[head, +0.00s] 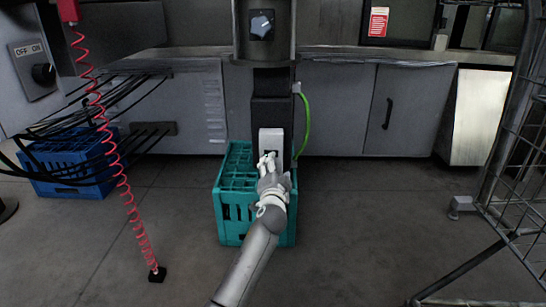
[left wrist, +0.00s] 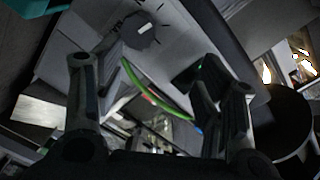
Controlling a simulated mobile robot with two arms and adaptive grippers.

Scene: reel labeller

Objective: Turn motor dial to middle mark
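My left gripper (head: 267,158) is well below the dial, in front of the column's lower part. Its fingers (left wrist: 155,80) are apart with nothing held, not touching the dial. My right gripper is not in view.
An OFF/ON switch (head: 43,74) is on a grey panel at left. A red coiled cable (head: 112,150) hangs beside it. A teal crate (head: 230,207) stands below the column, a blue crate (head: 70,185) at left. A wire cart (head: 505,200) stands at right.

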